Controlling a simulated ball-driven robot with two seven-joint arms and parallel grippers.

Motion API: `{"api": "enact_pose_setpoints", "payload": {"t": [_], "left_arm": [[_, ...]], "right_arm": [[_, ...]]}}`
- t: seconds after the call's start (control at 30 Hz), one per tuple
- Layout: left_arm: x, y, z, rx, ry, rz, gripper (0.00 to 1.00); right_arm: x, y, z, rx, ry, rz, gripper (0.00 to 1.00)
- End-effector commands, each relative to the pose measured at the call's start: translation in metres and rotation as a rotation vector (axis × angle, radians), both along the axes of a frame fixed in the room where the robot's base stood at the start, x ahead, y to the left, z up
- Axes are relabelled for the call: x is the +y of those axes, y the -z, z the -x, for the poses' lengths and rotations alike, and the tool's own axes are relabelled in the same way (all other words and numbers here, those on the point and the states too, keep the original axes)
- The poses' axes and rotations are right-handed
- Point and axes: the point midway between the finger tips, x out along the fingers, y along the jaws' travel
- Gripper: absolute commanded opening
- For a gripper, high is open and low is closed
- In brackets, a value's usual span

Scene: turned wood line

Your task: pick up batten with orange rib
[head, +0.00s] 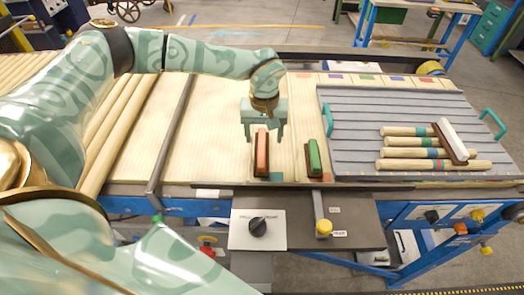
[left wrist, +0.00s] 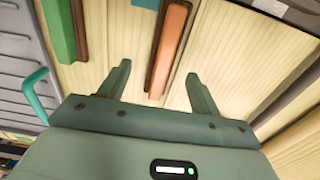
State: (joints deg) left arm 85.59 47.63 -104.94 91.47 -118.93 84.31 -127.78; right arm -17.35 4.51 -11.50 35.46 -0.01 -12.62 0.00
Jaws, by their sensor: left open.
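The batten with the orange rib (head: 262,153) lies on the pale wooden slatted surface, pointing toward the front edge. It has a dark brown base with an orange strip on top. It also shows in the left wrist view (left wrist: 168,45), between and beyond the fingertips. My left gripper (head: 264,138) is open above its far end, fingers pointing down. In the left wrist view the open fingers (left wrist: 158,82) stand to either side of the batten's line, with nothing between them in their grip. My right gripper is not in view.
A batten with a green rib (head: 314,158) lies just right of the orange one. Further right, a grey slatted tray (head: 350,120) with teal handles holds several round wooden rods (head: 430,166) and a white-ribbed batten (head: 452,138). A control panel (head: 258,230) with a black knob sits in front.

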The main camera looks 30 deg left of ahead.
Motion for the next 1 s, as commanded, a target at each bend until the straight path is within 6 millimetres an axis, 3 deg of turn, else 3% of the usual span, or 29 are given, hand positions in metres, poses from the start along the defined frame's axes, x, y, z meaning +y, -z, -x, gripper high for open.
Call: {"api": "enact_pose_setpoints", "payload": {"t": [0.3, 0.6, 0.8, 1.0], "left_arm": [[0.006, 0.045, 0.001, 0.003, -0.001, 0.001, 0.64], [0.006, 0.053, 0.001, 0.001, -0.001, 0.001, 0.64], [0.006, 0.052, 0.001, 0.001, -0.001, 0.001, 0.14], [0.006, 0.052, 0.001, 0.0, -0.001, 0.001, 0.14]], "right_arm": [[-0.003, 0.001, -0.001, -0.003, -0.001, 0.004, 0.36], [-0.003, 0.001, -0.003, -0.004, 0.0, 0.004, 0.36], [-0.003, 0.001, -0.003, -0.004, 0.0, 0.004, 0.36], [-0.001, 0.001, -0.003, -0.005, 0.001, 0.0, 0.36]]}}
